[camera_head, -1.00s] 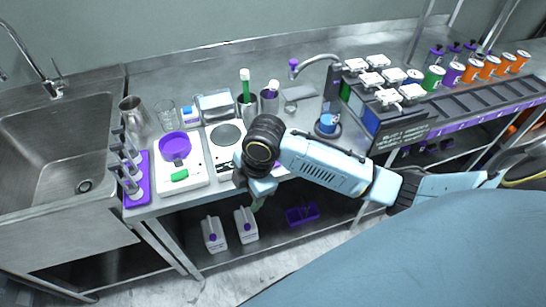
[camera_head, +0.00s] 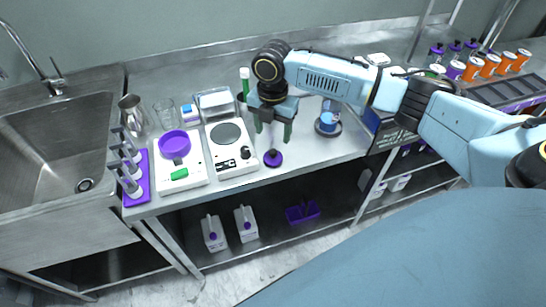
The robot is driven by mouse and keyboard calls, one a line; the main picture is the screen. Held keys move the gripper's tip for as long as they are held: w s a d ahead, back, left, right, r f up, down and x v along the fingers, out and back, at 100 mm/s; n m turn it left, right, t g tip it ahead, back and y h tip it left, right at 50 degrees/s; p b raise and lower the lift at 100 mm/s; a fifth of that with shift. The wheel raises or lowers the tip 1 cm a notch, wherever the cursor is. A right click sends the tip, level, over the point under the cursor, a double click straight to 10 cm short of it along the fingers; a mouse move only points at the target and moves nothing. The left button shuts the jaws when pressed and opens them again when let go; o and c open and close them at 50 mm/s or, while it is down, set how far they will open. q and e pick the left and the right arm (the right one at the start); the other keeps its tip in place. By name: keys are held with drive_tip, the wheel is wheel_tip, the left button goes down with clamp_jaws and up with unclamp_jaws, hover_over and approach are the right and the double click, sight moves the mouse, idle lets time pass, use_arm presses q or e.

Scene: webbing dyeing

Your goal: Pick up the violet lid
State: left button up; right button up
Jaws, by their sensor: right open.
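The violet lid (camera_head: 272,159) appears as a small round violet piece on the steel table near its front edge, right of the white hotplate. My right gripper (camera_head: 272,138) is above it, pointing down, with its two fingers apart. A pale upright piece shows between the fingers above the violet piece; I cannot tell whether it belongs to the lid. The fingers do not visibly close on anything. My left gripper is not in view.
A white scale (camera_head: 195,182) with a violet bowl (camera_head: 174,143) stands left of the hotplate (camera_head: 249,163). A blue-topped jar (camera_head: 327,121) stands to the right. A glass beaker (camera_head: 166,113) and metal jug (camera_head: 133,108) stand behind the scale.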

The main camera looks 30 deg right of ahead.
sight(273, 151)
wheel_tip(273, 151, down, 9)
drive_tip(key=shift+r, duration=0.25)
drive_tip(key=c, duration=0.7)
